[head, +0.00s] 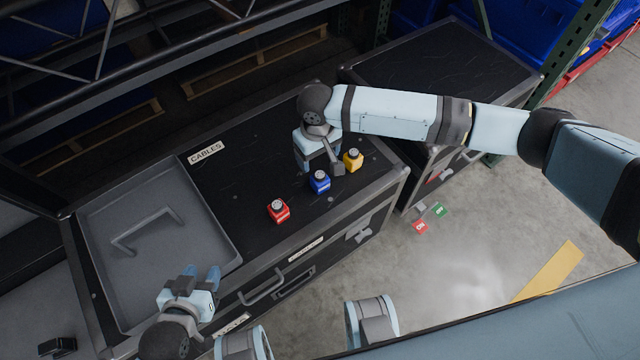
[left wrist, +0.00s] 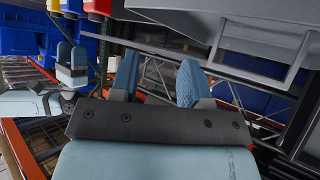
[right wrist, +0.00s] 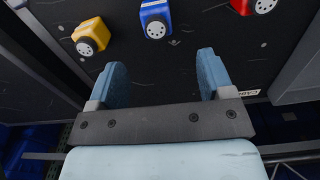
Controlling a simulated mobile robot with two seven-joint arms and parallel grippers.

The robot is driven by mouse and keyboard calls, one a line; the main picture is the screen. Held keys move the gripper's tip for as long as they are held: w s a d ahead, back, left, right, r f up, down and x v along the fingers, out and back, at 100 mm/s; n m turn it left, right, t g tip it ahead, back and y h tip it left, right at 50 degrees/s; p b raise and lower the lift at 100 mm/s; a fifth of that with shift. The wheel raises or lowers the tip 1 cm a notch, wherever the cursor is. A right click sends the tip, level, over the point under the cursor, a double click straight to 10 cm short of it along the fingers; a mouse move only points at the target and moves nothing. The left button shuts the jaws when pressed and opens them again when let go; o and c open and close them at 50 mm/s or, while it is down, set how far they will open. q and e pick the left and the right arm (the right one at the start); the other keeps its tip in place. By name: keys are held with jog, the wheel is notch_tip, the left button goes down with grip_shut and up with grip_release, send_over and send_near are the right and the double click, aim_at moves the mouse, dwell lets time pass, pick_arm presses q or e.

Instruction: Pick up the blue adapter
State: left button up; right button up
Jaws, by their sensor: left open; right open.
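The blue adapter (head: 320,182) stands on the black case top, between the red adapter (head: 278,211) and the yellow adapter (head: 353,160). My right gripper (head: 320,162) is open and empty, just behind the blue adapter in the head view. In the right wrist view the blue adapter (right wrist: 154,18) lies beyond the open fingertips (right wrist: 161,66), apart from them. The yellow adapter (right wrist: 91,34) is left of it and the red adapter (right wrist: 247,5) is right. My left gripper (head: 201,274) is open and empty near the grey tray's front edge.
The grey tray (head: 165,270) with a handle sits left on the case, beside a CABLES label (head: 206,152). Another black case (head: 450,70) stands at the back right. Small red, green and grey pieces lie on the floor (head: 470,260). The case top behind the adapters is clear.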

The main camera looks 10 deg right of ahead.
aim_at(318, 175)
notch_tip(318, 175, down, 7)
jog(key=shift+r+b, duration=0.1)
jog(key=shift+b, duration=0.45)
jog(key=shift+w+d+f+b, duration=0.1)
jog(key=shift+f+b, duration=0.15)
jog(key=shift+f, duration=0.65)
jog(key=shift+s+d+f+b, duration=0.1)
jog(key=shift+f+b, duration=0.1)
jog(key=shift+f, duration=0.75)
jog(key=shift+w+d+f+b, duration=0.1)
jog(key=shift+f+b, duration=0.15)
jog(key=shift+f, duration=0.65)
jog(key=c, duration=1)
